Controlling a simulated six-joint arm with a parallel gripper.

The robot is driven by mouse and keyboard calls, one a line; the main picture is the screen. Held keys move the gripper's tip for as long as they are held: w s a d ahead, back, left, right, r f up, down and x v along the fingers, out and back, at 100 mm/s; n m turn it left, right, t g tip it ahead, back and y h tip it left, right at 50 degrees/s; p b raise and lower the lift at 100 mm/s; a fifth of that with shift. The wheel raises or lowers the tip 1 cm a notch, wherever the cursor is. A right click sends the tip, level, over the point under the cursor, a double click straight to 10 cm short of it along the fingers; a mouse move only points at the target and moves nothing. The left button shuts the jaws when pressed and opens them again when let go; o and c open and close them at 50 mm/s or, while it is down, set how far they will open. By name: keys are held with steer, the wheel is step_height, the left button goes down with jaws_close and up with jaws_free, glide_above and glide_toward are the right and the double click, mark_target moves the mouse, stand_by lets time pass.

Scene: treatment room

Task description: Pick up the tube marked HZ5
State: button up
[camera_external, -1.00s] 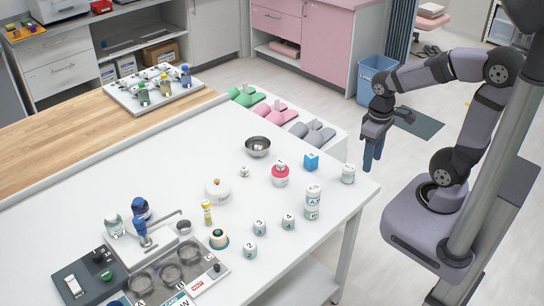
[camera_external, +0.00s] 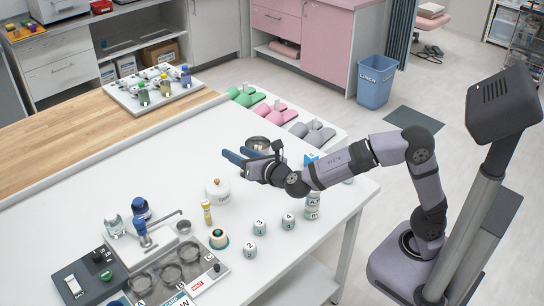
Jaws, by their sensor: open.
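I cannot read the mark HZ5 on anything in view. A small yellow tube-like vial (camera_external: 207,212) stands upright on the white table, left of the middle; its label is too small to read. A white cylinder with lettering (camera_external: 313,207) stands near the right edge, partly behind my arm. My gripper (camera_external: 234,155) is open and empty above the table, its blue fingers pointing left, up and beyond the white lidded pot (camera_external: 217,192).
A steel bowl (camera_external: 258,144) is behind the gripper. A device with round wells (camera_external: 160,276) fills the front left. A tray of bottles (camera_external: 153,92) stands at the back left. The table's left middle is clear.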

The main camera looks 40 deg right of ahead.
mark_target(209, 206)
steer(key=s+a+n+t+y+b, duration=0.25)
steer(key=a+n+y, duration=0.35)
steer(key=a, duration=0.7)
steer(key=shift+n+g+h, duration=0.4)
steer(key=shift+g, duration=0.05)
steer(key=f, duration=1.2)
steer(key=shift+s+d+f, duration=0.1)
steer(key=shift+d+f, duration=0.15)
steer(key=shift+p+x, duration=0.7)
steer(key=shift+x, duration=3.05)
steer(key=shift+c, duration=0.6)
jaws_close()
